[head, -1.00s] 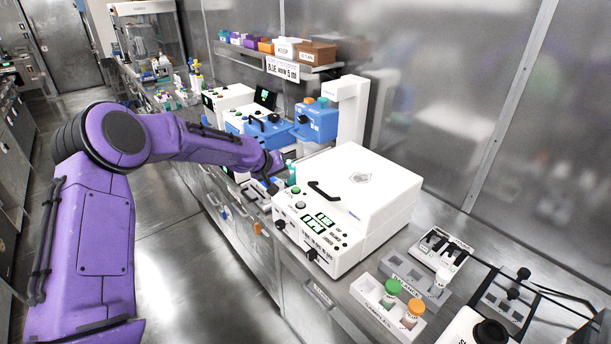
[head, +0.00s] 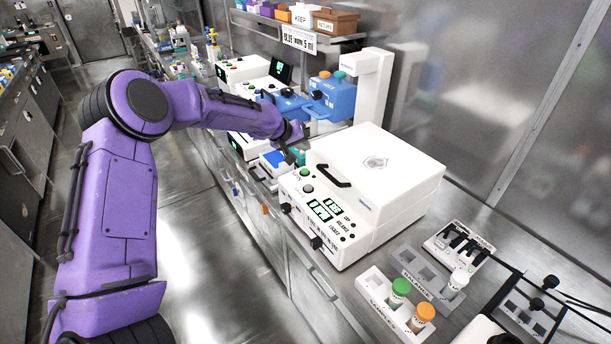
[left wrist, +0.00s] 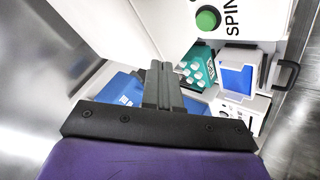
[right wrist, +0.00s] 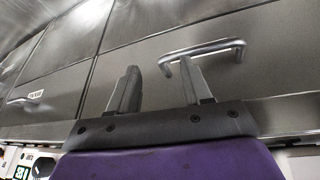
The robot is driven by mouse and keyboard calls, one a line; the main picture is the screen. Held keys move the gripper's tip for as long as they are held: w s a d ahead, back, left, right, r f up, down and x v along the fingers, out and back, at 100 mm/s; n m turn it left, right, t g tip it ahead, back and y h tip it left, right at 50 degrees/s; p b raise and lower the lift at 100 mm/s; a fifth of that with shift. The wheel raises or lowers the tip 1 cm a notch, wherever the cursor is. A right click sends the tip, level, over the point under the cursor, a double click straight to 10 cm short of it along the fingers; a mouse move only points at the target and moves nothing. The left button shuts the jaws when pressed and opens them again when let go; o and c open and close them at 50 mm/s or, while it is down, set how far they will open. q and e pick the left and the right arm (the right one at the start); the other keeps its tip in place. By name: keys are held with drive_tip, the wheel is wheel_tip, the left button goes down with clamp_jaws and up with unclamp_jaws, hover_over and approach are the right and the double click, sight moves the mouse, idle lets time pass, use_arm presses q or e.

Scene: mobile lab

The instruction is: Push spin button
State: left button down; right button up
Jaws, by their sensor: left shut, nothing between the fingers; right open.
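The green spin button (left wrist: 207,18) sits on a white panel beside the word SPIN in the left wrist view. In the head view the green button (head: 304,172) is at the upper left of the front panel of the white lidded machine (head: 375,175). My left gripper (head: 292,158) is shut and empty, just beyond and left of the button. In the left wrist view its closed fingers (left wrist: 163,75) are below and left of the button, apart from it. My right gripper (right wrist: 160,72) is open and empty in front of a steel drawer handle (right wrist: 205,48).
Blue devices (head: 333,97) and a teal box with pale buttons (left wrist: 200,65) stand beyond the machine. A grey rack (head: 428,270) and a white rack (head: 390,305) with green- and orange-capped containers are at its near right. The aisle floor at left is clear.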

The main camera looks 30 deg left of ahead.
sight(305, 171)
use_arm(q)
drive_tip(key=f, duration=0.1)
drive_tip(key=f+b, duration=0.1)
drive_tip(key=f, duration=0.1)
drive_tip(key=shift+w+a, duration=0.1)
drive_tip(key=shift+w, duration=0.25)
drive_tip(key=s+f+b, duration=0.1)
drive_tip(key=f+b, duration=0.1)
drive_tip(key=shift+s+b, duration=0.25)
drive_tip(key=shift+b, duration=0.1)
drive_tip(key=shift+w+f, duration=0.1)
drive_tip(key=shift+f, duration=0.25)
drive_tip(key=shift+w+f, duration=0.25)
drive_tip(key=shift+w, duration=0.1)
drive_tip(key=shift+s+r, duration=0.25)
drive_tip(key=shift+s, duration=0.05)
use_arm(e)
wheel_tip(305, 171, down, 5)
drive_tip(key=shift+s+r, duration=0.1)
drive_tip(key=shift+s, duration=0.05)
use_arm(q)
drive_tip(key=shift+w+f, duration=0.15)
